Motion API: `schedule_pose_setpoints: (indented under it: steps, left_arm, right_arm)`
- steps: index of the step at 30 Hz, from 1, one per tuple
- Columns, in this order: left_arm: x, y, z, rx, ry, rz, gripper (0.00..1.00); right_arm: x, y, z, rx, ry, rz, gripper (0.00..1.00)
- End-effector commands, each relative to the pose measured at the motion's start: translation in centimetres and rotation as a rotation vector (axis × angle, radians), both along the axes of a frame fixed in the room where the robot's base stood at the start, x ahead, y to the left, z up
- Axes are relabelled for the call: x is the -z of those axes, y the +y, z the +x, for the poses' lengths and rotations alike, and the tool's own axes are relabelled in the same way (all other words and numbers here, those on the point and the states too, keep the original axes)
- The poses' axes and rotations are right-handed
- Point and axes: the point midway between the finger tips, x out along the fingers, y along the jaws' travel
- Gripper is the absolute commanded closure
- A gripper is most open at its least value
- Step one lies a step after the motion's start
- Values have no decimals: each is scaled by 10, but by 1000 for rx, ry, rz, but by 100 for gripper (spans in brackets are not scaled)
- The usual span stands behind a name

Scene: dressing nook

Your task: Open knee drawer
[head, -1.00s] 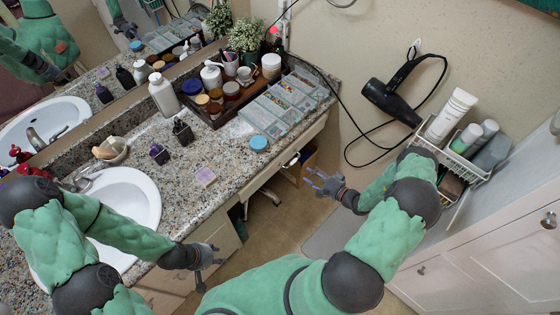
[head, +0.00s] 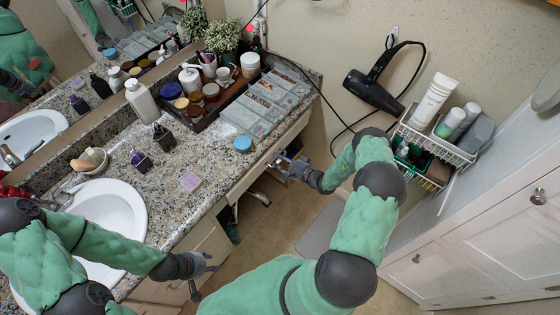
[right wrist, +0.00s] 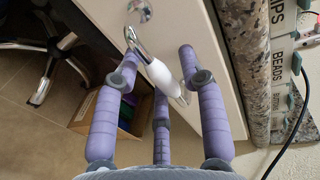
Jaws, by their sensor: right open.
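The knee drawer (right wrist: 190,25) has a pale front below the granite counter edge and looks closed. Its handle (right wrist: 157,74), chrome with a white middle, shows in the right wrist view. My right gripper (head: 285,166) is at the drawer front in the head view and mostly hides the handle there. In the right wrist view my right gripper (right wrist: 158,75) is open, its lilac fingers spread on either side of the handle. I cannot tell whether they touch it. My left gripper (head: 204,279) is open and empty, beside the cabinet below the sink.
The granite counter (head: 215,175) carries a wooden tray of jars, a compartment organizer (head: 262,105) and a blue-lidded jar (head: 242,144). A hair dryer (head: 373,92) hangs on the wall above a wire basket (head: 436,142). A chair base (right wrist: 50,60) and open box (right wrist: 112,100) stand below.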

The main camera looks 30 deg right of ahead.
Motion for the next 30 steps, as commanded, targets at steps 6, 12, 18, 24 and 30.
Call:
schedule_pose_setpoints:
  steps: [6, 12, 18, 24, 30]
  left_arm:
    - [0, 0, 0, 0, 0, 0, 60]
    - [0, 0, 0, 0, 0, 0, 60]
    - [0, 0, 0, 0, 0, 0, 60]
    - [-3, 0, 0, 0, 0, 0, 60]
    - [-7, 0, 0, 0, 0, 0, 60]
  right_arm:
    - [0, 0, 0, 0, 0, 0, 64]
    - [0, 0, 0, 0, 0, 0, 100]
    - [0, -1, -1, 1, 1, 0, 100]
    - [0, -7, -16, 2, 2, 1, 100]
    - [0, -24, -53, 6, 3, 0, 100]
